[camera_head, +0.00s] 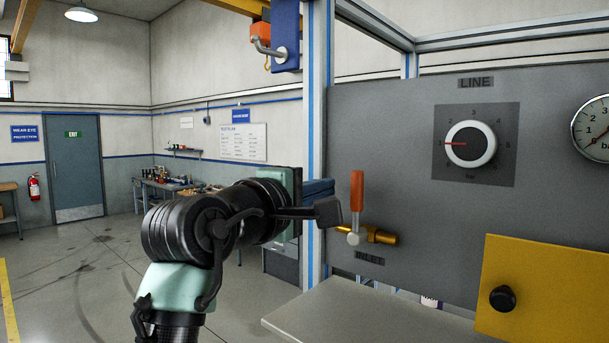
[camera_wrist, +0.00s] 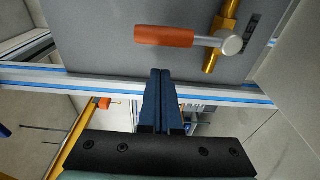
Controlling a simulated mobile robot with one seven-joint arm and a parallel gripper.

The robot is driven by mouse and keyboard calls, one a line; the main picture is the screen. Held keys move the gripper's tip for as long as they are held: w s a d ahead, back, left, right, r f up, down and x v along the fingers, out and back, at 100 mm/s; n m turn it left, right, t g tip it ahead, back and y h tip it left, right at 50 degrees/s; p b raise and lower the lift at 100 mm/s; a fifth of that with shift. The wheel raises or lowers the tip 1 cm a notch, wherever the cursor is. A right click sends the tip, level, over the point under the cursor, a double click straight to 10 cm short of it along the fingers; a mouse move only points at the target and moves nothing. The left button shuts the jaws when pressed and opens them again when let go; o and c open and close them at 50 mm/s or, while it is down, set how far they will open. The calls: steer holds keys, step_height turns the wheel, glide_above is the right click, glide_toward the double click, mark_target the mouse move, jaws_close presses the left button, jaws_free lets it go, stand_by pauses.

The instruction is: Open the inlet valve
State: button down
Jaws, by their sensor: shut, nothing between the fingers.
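The inlet valve is a brass fitting (camera_head: 382,236) on the grey panel, above a small label that seems to read INLET. Its orange-red lever handle (camera_head: 357,190) stands upright, across the horizontal brass pipe. In the wrist view the handle (camera_wrist: 165,36) lies sideways beyond the fingertips, and the brass body (camera_wrist: 222,35) is at upper right. My gripper (camera_head: 328,211) is just left of the handle and appears apart from it. In the wrist view my gripper's two dark fingers (camera_wrist: 162,72) are together, with nothing between them.
A LINE dial (camera_head: 470,143) and a pressure gauge (camera_head: 598,130) are on the panel. A yellow plate (camera_head: 545,290) with a black knob stands at lower right. A grey shelf (camera_head: 370,318) runs below the valve. A blue-striped frame post (camera_head: 318,120) stands behind my gripper.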

mark_target(352, 191)
steer(key=shift+s+d+p, duration=0.45)
steer(key=shift+s+d, duration=0.4)
steer(key=shift+s, duration=0.2)
steer(key=shift+s+d+r+m+b, duration=0.15)
steer(key=shift+d+m+b, duration=0.15)
steer(key=shift+m, duration=0.2)
steer(key=shift+s+d+f+m+b, duration=0.15)
steer(key=shift+m+b, duration=0.15)
steer(key=shift+m, duration=0.2)
steer(key=shift+s+d+m+h+b, duration=0.35)
steer(key=shift+d+m+b, duration=0.15)
steer(key=shift+m, duration=0.3)
steer(key=s+d+f+m+h+b, duration=0.2)
steer(key=s+d+f+m+b, duration=0.2)
steer(key=m+b, duration=0.6)
steer(key=d+m, duration=0.1)
steer(key=m, duration=0.3)
steer(key=shift+d+f+m, duration=0.15)
steer(key=shift+f+m, duration=0.1)
steer(key=shift+m, duration=0.15)
steer(key=shift+f+b, duration=0.15)
steer(key=shift+b, duration=0.15)
